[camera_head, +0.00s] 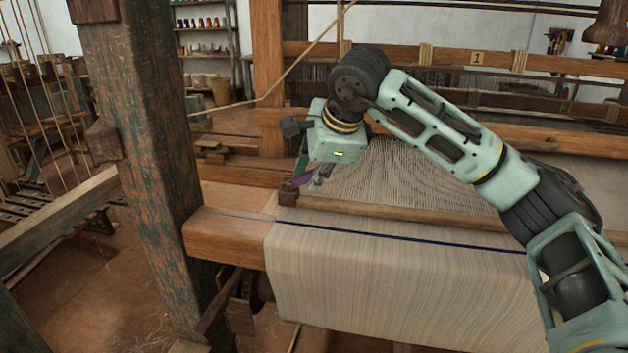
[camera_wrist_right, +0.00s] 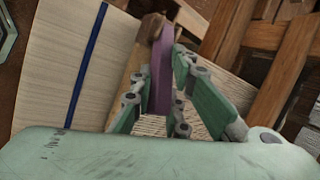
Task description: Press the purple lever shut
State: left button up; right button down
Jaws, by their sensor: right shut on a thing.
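The purple lever (camera_wrist_right: 162,70) shows in the right wrist view as a flat purple bar with a brown wooden block (camera_wrist_right: 152,27) at its far end. My right gripper (camera_wrist_right: 165,75) has its fingers on both sides of the lever and is shut on it. In the head view my right gripper (camera_head: 318,176) is at the left end of the wooden bar across the loom, and a bit of the purple lever (camera_head: 291,183) shows beside it. Most of the lever is hidden there by the gripper. My left gripper is not in view.
Woven cloth (camera_head: 390,280) with a dark blue stripe hangs over the front beam. Warp threads (camera_head: 400,170) stretch behind the wooden bar (camera_head: 400,212). A thick wooden post (camera_head: 145,150) stands left of the gripper. A cord (camera_head: 300,60) runs slanting above the loom.

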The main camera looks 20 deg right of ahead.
jog(key=shift+r, duration=0.1)
jog(key=c, duration=1.7)
grip_release()
jog(key=shift+o, duration=0.2)
jog(key=v, duration=1.1)
jog(key=shift+s+r, duration=0.25)
jog(key=shift+r, duration=0.1)
jog(key=shift+f, duration=0.1)
